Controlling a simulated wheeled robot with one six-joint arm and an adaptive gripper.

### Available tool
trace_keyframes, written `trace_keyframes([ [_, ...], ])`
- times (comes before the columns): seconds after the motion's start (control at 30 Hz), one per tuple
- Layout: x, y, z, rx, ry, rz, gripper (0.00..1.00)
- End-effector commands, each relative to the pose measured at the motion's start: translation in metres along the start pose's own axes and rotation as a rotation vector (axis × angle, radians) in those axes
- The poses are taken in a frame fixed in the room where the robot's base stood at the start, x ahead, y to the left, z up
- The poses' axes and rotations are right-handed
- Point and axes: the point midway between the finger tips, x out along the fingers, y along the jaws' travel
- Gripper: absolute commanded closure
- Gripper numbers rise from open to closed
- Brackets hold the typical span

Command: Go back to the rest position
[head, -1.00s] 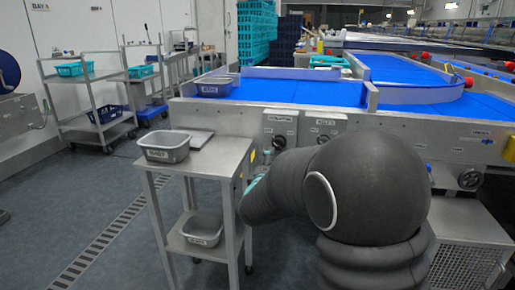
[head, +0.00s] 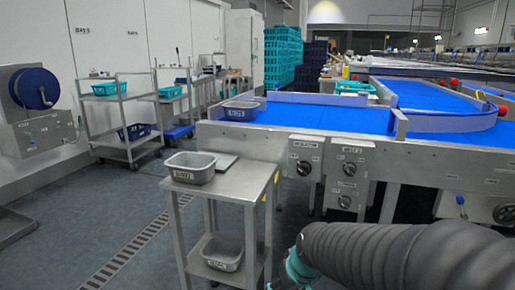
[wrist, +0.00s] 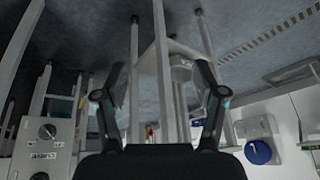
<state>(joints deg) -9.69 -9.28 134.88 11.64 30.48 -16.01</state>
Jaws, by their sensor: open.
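My gripper (wrist: 160,105) shows in the wrist view with its two dark fingers spread apart and nothing between them. Beyond the fingers, the legs and lower shelf of the steel stand appear upside down. In the head view, my dark arm reaches in from the lower right, and its teal wrist part is at the bottom edge, right of the steel stand (head: 233,184). The gripper's fingers are out of the head view.
A grey labelled tub (head: 192,167) sits on the stand and another grey tub (head: 222,253) on its lower shelf. The blue conveyor (head: 310,116) with control knobs stands behind. A trolley (head: 125,110) and a hose reel (head: 35,88) are at left. Grey floor lies open at left.

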Motion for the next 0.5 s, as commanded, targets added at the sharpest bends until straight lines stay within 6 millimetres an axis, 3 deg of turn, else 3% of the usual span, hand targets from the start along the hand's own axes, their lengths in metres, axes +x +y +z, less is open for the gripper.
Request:
trace_keyframes([
  [0.1, -0.034, 0.006, 0.041, 0.108, -0.074, 0.022, 0.3],
  [0.3, -0.083, 0.018, 0.097, 0.213, -0.132, 0.09, 0.3],
  [0.5, -0.12, 0.029, 0.12, 0.22, -0.048, 0.15, 0.3],
])
